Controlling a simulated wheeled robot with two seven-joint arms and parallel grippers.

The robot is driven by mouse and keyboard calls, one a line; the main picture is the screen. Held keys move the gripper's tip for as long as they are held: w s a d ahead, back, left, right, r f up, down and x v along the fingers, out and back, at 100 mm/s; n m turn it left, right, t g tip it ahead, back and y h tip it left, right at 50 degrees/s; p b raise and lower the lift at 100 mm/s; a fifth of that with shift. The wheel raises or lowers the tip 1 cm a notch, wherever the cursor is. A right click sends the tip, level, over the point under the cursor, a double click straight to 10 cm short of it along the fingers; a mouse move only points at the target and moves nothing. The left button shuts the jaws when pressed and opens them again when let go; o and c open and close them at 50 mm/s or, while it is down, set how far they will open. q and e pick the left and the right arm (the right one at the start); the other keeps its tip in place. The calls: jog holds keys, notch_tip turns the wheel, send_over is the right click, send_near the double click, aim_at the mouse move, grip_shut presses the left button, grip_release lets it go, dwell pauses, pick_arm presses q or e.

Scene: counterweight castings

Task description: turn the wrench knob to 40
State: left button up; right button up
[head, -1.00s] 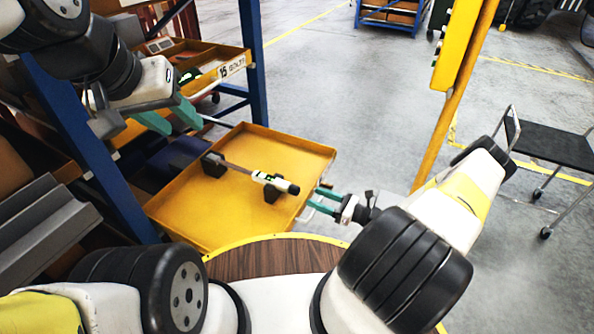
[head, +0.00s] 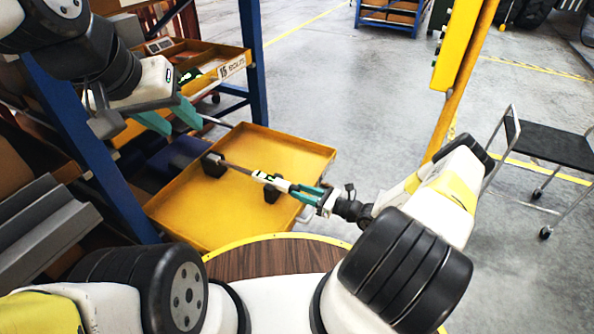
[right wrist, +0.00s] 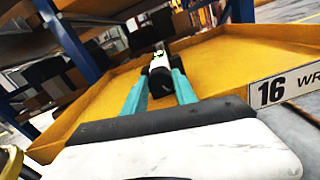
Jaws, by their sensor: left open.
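The torque wrench (head: 236,167) lies on two black cradles in the pulled-out yellow drawer (head: 300,150). Its white-and-green handle section (head: 270,179) points toward my right arm. My right gripper (head: 308,191) is at the handle's end, its teal fingers level with the wrench. In the right wrist view the dark knob end (right wrist: 160,82) sits between the two teal fingers; whether they press on it cannot be told. The scale marks are too small to read. My left gripper (head: 172,119) is open and empty at the upper left, beside the upper drawer.
An upper yellow drawer (head: 200,52) labelled 15 is behind, in the blue-posted rack (head: 253,50). The lower drawer's label (right wrist: 285,85) reads 16. A yellow post (head: 455,75) and black cart (head: 545,142) stand at right. The floor beyond the drawer is clear.

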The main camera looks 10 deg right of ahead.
grip_shut()
jog(key=n, duration=0.5)
jog(key=shift+s+n, duration=0.1)
jog(key=shift+n, duration=0.2)
jog(key=o, duration=1.1)
grip_release()
jog(key=shift+c, duration=0.2)
jog(key=v, duration=0.7)
jog(key=shift+s+d, duration=0.2)
jog(key=shift+d, duration=0.1)
